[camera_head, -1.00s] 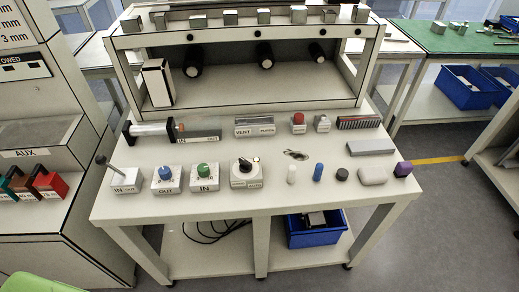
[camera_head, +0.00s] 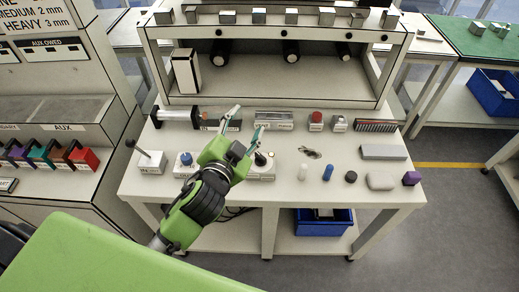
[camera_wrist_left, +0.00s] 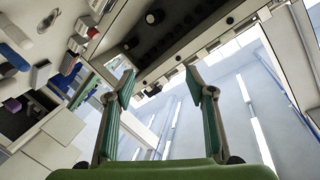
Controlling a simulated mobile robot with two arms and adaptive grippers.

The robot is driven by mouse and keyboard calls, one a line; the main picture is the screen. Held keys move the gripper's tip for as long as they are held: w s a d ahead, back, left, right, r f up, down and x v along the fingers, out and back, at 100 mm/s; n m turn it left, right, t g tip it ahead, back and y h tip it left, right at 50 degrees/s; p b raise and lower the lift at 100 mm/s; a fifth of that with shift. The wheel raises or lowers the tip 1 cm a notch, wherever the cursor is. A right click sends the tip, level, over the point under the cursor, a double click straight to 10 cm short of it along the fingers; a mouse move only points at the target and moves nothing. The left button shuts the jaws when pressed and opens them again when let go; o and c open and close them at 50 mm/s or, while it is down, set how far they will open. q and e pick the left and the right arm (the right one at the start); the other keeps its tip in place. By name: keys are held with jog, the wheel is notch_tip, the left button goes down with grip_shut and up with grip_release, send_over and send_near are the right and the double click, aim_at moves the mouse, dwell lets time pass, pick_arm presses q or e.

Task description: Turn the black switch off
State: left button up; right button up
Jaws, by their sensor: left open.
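The black switch (camera_head: 261,159) is a dark rotary knob on a white block in the front row of the white workbench. In the head view it is partly hidden by my left gripper. My green left gripper (camera_head: 246,122) is over the bench with its two fingers spread and nothing between them. One finger passes in front of the switch block, but I cannot tell whether it touches. In the left wrist view the open fingers (camera_wrist_left: 160,88) point towards the shelf and windows, and the switch is not recognisable there. My right gripper is not in view.
A lever block (camera_head: 151,161) and a blue-button block (camera_head: 185,163) stand left of the gripper. Small loose objects such as a blue cylinder (camera_head: 328,172) and a grey slab (camera_head: 384,152) lie to the right. A shelf (camera_head: 270,88) with metal blocks on top rises behind.

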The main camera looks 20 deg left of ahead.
pick_arm(q)
jog(key=w+d+r+m+t+h, duration=0.1)
jog(key=d+r+m+t+h, duration=0.2)
jog(key=r, duration=0.4)
jog(key=d+r+m+t+h, duration=0.25)
jog(key=d+r+m, duration=0.25)
jog(key=r, duration=0.3)
jog(key=s+d+r+m+g+h, duration=0.3)
jog(key=d+r+m+g+h, duration=0.15)
jog(key=d+m+h, duration=0.55)
jog(key=s+d+f+m+g+h, duration=0.45)
jog(key=m+g, duration=0.35)
jog(key=m, duration=0.2)
jog(key=m+g+y, duration=0.5)
jog(key=m+y, duration=0.2)
jog(key=y, duration=1)
send_near(260, 156)
jog(key=p+x, duration=0.4)
jog(key=x, duration=0.3)
jog(key=shift+w+d+f, duration=0.1)
jog(key=shift+d, duration=0.05)
jog(key=shift+x, duration=0.75)
